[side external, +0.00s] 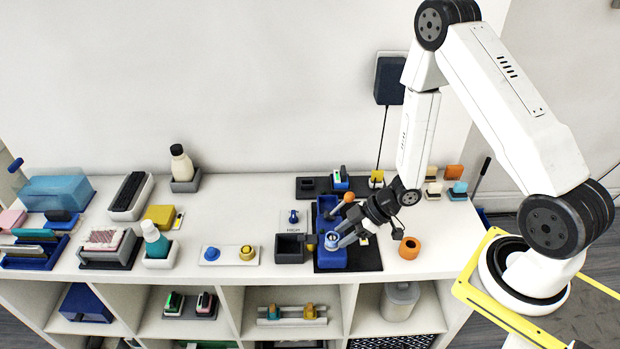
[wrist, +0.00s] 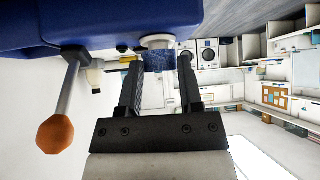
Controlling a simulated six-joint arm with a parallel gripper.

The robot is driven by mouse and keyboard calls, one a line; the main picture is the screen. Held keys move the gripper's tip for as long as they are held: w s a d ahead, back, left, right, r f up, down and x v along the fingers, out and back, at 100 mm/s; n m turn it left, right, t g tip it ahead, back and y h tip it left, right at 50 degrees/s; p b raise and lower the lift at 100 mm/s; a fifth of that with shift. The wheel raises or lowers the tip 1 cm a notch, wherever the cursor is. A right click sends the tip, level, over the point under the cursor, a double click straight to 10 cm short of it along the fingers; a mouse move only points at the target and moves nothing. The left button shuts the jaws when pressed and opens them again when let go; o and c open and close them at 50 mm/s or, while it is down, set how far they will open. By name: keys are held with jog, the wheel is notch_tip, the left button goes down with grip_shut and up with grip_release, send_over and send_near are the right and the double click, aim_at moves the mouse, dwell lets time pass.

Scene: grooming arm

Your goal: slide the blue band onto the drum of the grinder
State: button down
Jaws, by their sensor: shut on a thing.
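The grinder is a blue machine (side external: 331,260) on a dark mat at the front right of the white counter, and its blue body (wrist: 110,18) fills the top left of the wrist view. A lever with an orange knob (wrist: 56,133) sticks out from it. The pale end of the drum (wrist: 157,38) shows under the body. My gripper (side external: 338,240) is at the drum, its fingers (wrist: 159,66) on either side of the speckled blue band (wrist: 158,61), shut on it. The band meets the drum end in the wrist view; I cannot tell how far it is around it.
An orange ring (side external: 409,248) lies right of the mat. A dark open box (side external: 290,247) stands left of the grinder. A white plate with blue and yellow knobs (side external: 229,255) lies further left. Small coloured blocks (side external: 455,187) stand behind right. Counter left of the dark box is partly clear.

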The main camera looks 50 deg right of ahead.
jog(key=shift+f, duration=0.3)
jog(key=shift+c, duration=0.9)
grip_release()
jog(key=v, duration=0.7)
jog(key=shift+s+d+r, duration=0.15)
jog(key=shift+s+r, duration=0.05)
jog(key=shift+r, duration=0.05)
jog(key=shift+w, duration=0.1)
